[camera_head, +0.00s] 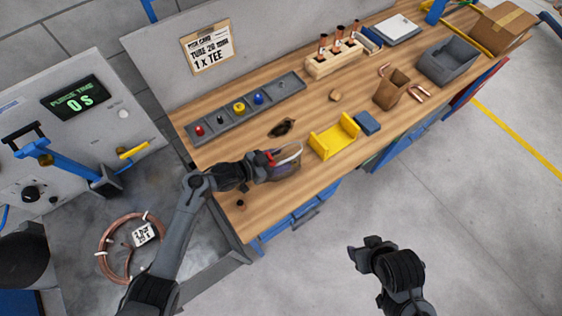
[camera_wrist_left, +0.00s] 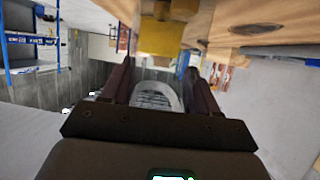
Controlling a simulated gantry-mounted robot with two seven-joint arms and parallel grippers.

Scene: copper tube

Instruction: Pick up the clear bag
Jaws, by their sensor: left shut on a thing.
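The clear bag (camera_head: 288,163) is a small see-through pouch near the bench's front edge, left of the yellow stand. My left gripper (camera_head: 268,162) is shut on it from the left, and the fingers cover part of it. In the left wrist view the bag (camera_wrist_left: 156,96) shows as a pale, ribbed shape between the two dark fingers (camera_wrist_left: 155,85). I cannot tell whether the bag touches the bench top. My right gripper (camera_head: 370,248) hangs over the floor at the lower right, away from the bench; its jaw opening is unclear.
The yellow stand (camera_head: 334,137) and a blue block (camera_head: 367,123) are right of the bag. Dark glasses (camera_head: 282,128) and a grey parts tray (camera_head: 245,107) lie behind it. A brown container (camera_head: 391,90) and grey bin (camera_head: 448,61) stand farther right.

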